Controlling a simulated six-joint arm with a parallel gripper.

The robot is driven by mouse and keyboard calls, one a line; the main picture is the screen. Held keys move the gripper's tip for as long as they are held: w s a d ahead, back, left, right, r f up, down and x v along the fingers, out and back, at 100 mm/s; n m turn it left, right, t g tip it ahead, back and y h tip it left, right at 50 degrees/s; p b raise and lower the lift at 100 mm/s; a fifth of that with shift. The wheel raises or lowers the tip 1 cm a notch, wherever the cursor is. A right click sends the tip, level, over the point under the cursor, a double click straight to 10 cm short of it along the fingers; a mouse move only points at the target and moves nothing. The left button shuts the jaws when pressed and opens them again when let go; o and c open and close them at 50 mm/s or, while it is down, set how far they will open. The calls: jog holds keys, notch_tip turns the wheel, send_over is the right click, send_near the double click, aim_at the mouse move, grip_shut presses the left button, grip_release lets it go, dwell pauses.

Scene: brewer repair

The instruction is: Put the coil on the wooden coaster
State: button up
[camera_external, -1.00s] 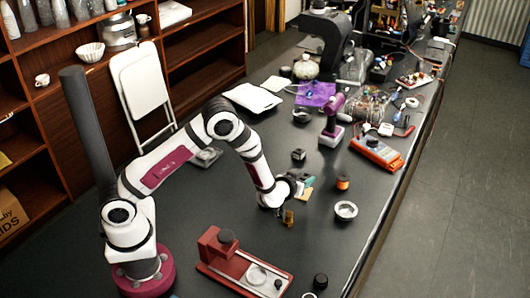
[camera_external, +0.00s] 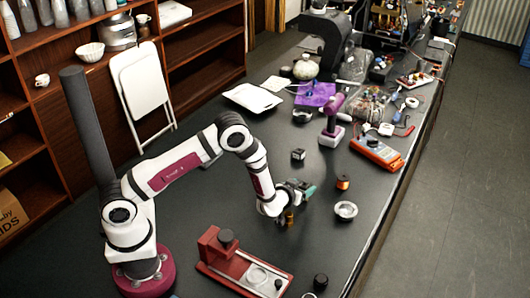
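A small dark spool with an orange band (camera_external: 343,182), which looks like the coil, stands on the dark table right of my gripper. My gripper (camera_external: 290,216) is low over the middle of the table, left of the spool and apart from it. A small brass-brown shape shows at its tip; I cannot tell whether this is a held thing, a thing behind it or part of the fingers. The finger opening is too small to read. No wooden coaster can be made out clearly; my gripper and wrist hide part of the table.
A silver round dish (camera_external: 346,211) sits just below the spool. A small dark cube (camera_external: 298,155) lies behind my gripper. A red brewer-like stand (camera_external: 240,262) is at the front, with a black knob (camera_external: 320,281) nearby. A purple-handled tool (camera_external: 332,122) and orange multimeter (camera_external: 377,152) stand farther back.

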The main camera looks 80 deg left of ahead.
jog(key=shift+r, duration=0.1)
jog(key=s+d+r+m+h, duration=0.35)
jog(key=d+r, duration=0.25)
jog(key=d, duration=0.3)
jog(key=s+d+r+m+h, duration=0.2)
jog(key=s+d+r+h, duration=0.25)
jog(key=d, duration=0.45)
jog(key=s+d+r+m+g, duration=0.1)
jog(key=s+r+m+g, duration=0.1)
jog(key=s, duration=0.4)
jog(key=s+d+r+m+g+h, duration=0.1)
jog(key=s+r+m+g, duration=0.1)
jog(key=s, duration=0.5)
jog(key=s+d+r+m+g, duration=0.1)
jog(key=s+r+m+g, duration=0.1)
jog(key=s, duration=0.5)
jog(key=shift+r+m+g, duration=0.3)
jog(key=shift+r+m, duration=0.15)
jog(key=shift+r, duration=0.15)
jog(key=s+a+r+m+g+y, duration=0.1)
jog(key=s+a, duration=0.3)
jog(key=s, duration=0.6)
jog(key=shift+a+r+m+g+y, duration=0.4)
jog(key=shift+r+m+g, duration=0.2)
jog(key=shift+g, duration=0.2)
